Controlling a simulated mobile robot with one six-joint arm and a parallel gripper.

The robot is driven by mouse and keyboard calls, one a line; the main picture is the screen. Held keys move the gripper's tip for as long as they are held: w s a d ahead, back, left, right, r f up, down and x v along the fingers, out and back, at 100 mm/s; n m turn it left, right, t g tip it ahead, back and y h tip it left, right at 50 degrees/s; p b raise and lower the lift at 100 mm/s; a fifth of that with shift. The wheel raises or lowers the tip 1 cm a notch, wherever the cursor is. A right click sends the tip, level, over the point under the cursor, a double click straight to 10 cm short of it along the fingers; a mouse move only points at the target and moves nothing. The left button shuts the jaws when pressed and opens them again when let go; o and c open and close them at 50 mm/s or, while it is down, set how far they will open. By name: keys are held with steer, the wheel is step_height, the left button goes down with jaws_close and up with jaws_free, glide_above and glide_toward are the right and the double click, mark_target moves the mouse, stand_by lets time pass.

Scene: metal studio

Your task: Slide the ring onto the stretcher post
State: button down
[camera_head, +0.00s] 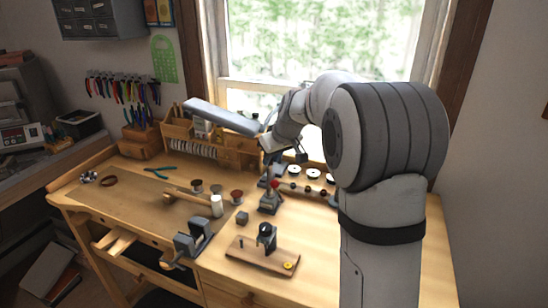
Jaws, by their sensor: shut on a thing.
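My gripper (284,146) hangs over the back of the workbench, in front of the window, pointing down. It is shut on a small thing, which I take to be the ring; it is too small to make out. A grey upright tool with a red knob (268,197) stands on the bench below my gripper and looks like the stretcher. Its top lies close under the gripper in the picture, and I cannot tell the gap or make out its post clearly.
A wooden board (256,258) with a dark fixture and a yellow disc lies in front. A grey vise (191,240) is at the front edge. A lamp head (222,116) hangs left of my gripper. Several small round pieces (312,173) stand behind.

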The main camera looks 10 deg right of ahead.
steer(key=shift+f+b, duration=0.8)
steer(key=shift+f, duration=0.1)
steer(key=c, duration=1.2)
jaws_free()
steer(key=shift+r, duration=0.1)
steer(key=b+v, duration=0.1)
steer(key=v, duration=0.6)
steer(key=shift+s+r, duration=0.15)
steer(key=shift+r, duration=0.2)
steer(key=s+f+m+g, duration=0.1)
steer(key=s+f, duration=0.2)
steer(key=s, duration=0.7)
steer(key=s+a+f+m+h, duration=0.1)
steer(key=s+f, duration=0.3)
steer(key=s, duration=0.7)
steer(key=s+f+m+g+h, duration=0.1)
steer(key=s+f, duration=0.3)
steer(key=s, duration=0.7)
steer(key=shift+a+m+g, duration=0.15)
steer(key=shift+m+g, duration=0.15)
steer(key=shift+m, duration=0.5)
